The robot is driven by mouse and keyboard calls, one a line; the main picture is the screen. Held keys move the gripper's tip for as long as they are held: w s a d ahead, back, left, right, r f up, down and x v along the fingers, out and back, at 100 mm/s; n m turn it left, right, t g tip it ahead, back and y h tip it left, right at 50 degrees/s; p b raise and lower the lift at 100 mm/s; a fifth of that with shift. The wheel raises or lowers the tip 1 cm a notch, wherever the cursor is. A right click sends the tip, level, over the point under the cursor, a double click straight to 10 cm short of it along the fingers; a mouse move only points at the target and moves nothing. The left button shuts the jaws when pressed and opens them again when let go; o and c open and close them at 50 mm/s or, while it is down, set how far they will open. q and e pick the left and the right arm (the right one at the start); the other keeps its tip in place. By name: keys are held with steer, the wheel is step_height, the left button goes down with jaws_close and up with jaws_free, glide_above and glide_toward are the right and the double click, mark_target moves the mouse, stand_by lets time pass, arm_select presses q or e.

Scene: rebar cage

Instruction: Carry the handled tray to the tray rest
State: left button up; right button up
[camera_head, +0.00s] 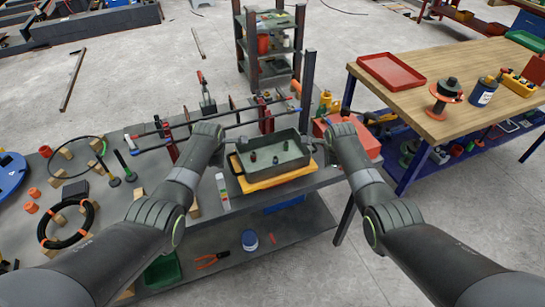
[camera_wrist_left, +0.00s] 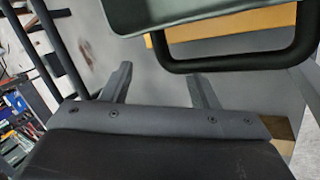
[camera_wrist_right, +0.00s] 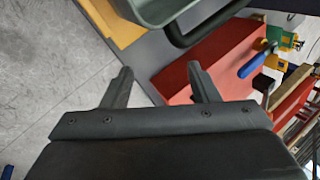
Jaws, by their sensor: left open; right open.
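The grey-green handled tray (camera_head: 247,167) sits on a yellow-orange board (camera_head: 275,181) at the bench's right end, with a few small dark parts inside. My left gripper (camera_wrist_left: 162,85) is open and empty beside the tray's left end. In the left wrist view the dark handle (camera_wrist_left: 245,66) is beyond the fingertips, apart from them. My right gripper (camera_wrist_right: 160,82) is open and empty at the right end. The right handle (camera_wrist_right: 208,27) lies ahead of its fingers, not between them. I cannot tell whether the yellow board is the tray rest.
A red box (camera_head: 365,143) stands close to my right gripper. Clamps and bars (camera_head: 172,143) lie behind the left arm. A wooden table (camera_head: 435,65) with a red tray (camera_head: 391,70) is at the right. Open floor (camera_head: 340,40) lies behind the bench.

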arm_select(q)
steer(key=shift+x, duration=0.85)
arm_select(e)
steer(key=shift+x, duration=0.85)
arm_select(q)
steer(key=shift+s+d, duration=0.1)
steer(key=shift+d, duration=0.65)
arm_select(e)
steer(key=shift+s+a, duration=0.1)
steer(key=shift+a, duration=0.65)
